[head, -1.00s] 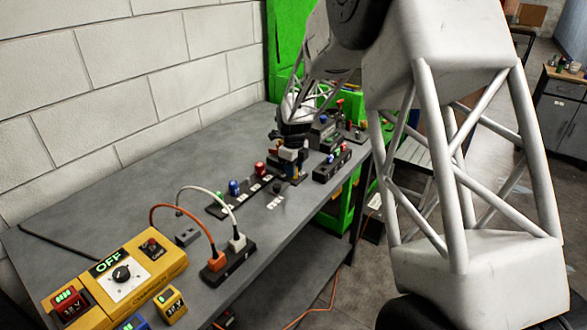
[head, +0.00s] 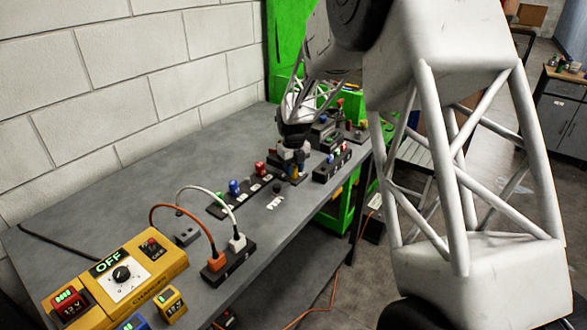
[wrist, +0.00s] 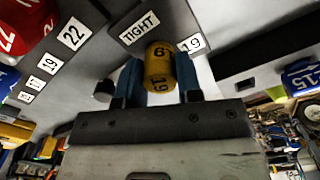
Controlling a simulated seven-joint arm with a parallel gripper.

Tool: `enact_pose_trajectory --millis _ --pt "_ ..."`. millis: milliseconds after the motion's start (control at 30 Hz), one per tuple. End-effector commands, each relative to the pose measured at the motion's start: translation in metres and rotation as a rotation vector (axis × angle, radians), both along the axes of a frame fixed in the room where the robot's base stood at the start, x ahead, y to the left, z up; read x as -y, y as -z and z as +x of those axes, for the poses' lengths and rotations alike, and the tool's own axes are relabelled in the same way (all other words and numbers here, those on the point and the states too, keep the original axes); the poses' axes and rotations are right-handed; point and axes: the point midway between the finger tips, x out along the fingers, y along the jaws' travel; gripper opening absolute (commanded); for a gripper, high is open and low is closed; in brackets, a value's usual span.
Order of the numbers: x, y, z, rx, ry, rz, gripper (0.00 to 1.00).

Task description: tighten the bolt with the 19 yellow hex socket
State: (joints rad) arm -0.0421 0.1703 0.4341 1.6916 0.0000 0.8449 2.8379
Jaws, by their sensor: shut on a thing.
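The yellow hex socket (wrist: 158,62), marked 19, is between the two blue fingers of my gripper (wrist: 160,82) in the wrist view. The fingers are shut on it. In the head view my gripper (head: 293,168) points down over the far part of the grey bench, and the socket is mostly hidden there. A white label reading TIGHT (wrist: 140,28) lies just beyond the socket in the wrist view, with a 19 label (wrist: 192,43) beside it. I cannot make out the bolt under or near the socket.
A red socket marked 22 (wrist: 22,28) is at the left of the wrist view, and a blue socket (wrist: 303,76) at the right. A blue socket (head: 234,187) stands on the strip left of my gripper. A yellow charger (head: 125,275) and cables occupy the near bench (head: 100,195).

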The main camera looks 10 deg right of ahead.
Motion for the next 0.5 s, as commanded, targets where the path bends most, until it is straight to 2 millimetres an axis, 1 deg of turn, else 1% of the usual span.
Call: enact_pose_trajectory --millis 167,400,500 --pt "0.0 0.0024 -0.0009 -0.003 0.045 0.0 0.08" --pt "0.0003 0.0029 -0.0008 -0.004 0.164 0.002 0.08" --pt "0.0004 0.003 -0.0009 -0.004 0.177 0.002 0.08"
